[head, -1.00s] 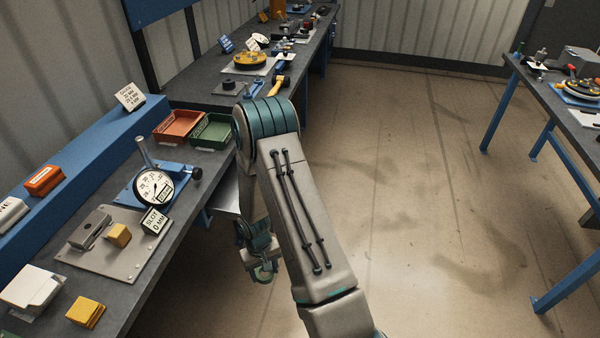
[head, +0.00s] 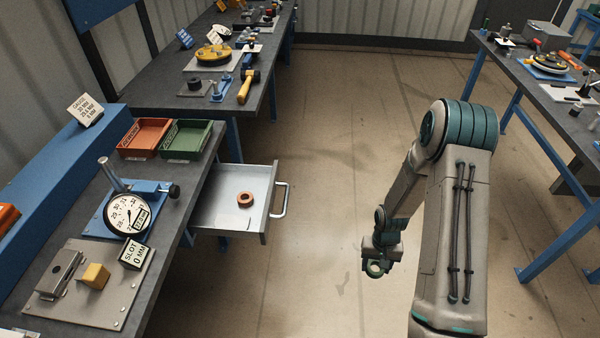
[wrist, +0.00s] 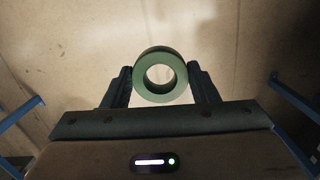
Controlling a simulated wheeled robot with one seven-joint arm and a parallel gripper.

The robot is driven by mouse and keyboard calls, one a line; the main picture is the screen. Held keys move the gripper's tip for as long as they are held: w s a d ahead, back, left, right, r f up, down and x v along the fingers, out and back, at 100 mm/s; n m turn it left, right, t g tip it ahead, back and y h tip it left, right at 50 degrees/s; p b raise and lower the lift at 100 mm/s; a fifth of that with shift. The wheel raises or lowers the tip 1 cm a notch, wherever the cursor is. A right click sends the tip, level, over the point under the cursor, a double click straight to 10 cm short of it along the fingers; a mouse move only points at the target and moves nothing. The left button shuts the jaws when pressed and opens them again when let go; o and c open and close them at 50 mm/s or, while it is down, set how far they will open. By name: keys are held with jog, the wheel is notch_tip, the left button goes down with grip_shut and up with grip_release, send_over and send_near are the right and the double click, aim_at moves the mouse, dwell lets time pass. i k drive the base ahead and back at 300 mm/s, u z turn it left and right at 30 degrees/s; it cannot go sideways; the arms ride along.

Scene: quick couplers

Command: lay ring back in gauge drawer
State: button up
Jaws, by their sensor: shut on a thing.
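In the wrist view a green ring (wrist: 160,76) is clamped between the two fingers of my gripper (wrist: 161,88). In the head view my gripper (head: 376,262) hangs over open floor, right of the drawer, with the green ring (head: 375,269) at its tip. The grey drawer (head: 262,226) is pulled out from under the left bench, with a handle at its right end. An orange-brown ring (head: 245,199) lies flat inside it, and a small dark mark shows on its floor. The rest of the drawer floor is bare.
A red bin (head: 145,138) and a green bin (head: 186,140) stand on the bench above the drawer. A dial gauge (head: 127,215) on a blue base is nearer. Bare floor (head: 320,190) lies between drawer and arm. Another bench (head: 560,120) stands at right.

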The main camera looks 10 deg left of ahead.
aim_at(223, 182)
jog(key=z, duration=0.6)
jog(key=i, duration=2.8)
jog(key=u, duration=3.7)
